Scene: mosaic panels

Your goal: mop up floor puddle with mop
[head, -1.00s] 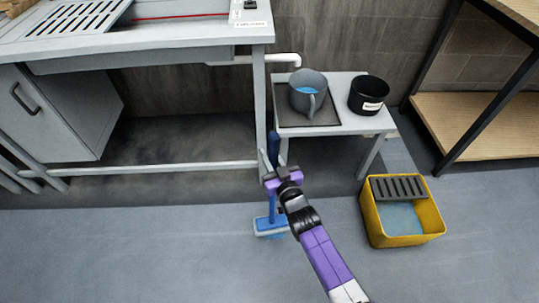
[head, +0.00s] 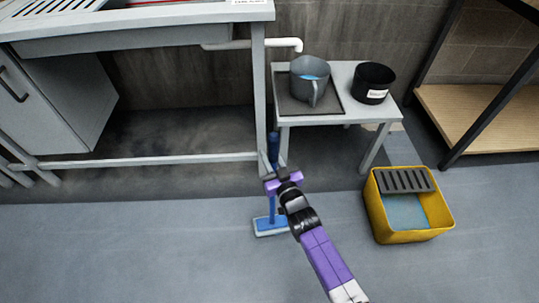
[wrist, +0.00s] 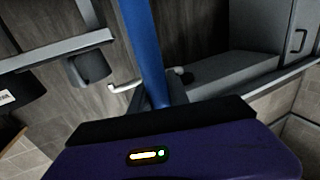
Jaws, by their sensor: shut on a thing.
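My gripper (head: 273,165) is shut on the blue handle of the mop (head: 272,208), in front of the small side table. The handle also runs up between the fingers in the wrist view (wrist: 145,45). The mop stands about upright, with its flat blue and white head at the grey floor; I cannot tell if it touches. My purple forearm hides part of the mop head's right side. A dark patch (head: 180,135) lies on the floor under the sink counter; I cannot tell whether it is the puddle or shadow.
A yellow mop bucket (head: 440,220) with a dark grate and blue water stands right. The side table (head: 350,106) holds a grey jug (head: 306,88) and a black pot (head: 371,83). The sink counter's low crossbar (head: 150,160) spans the left. The front floor is clear.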

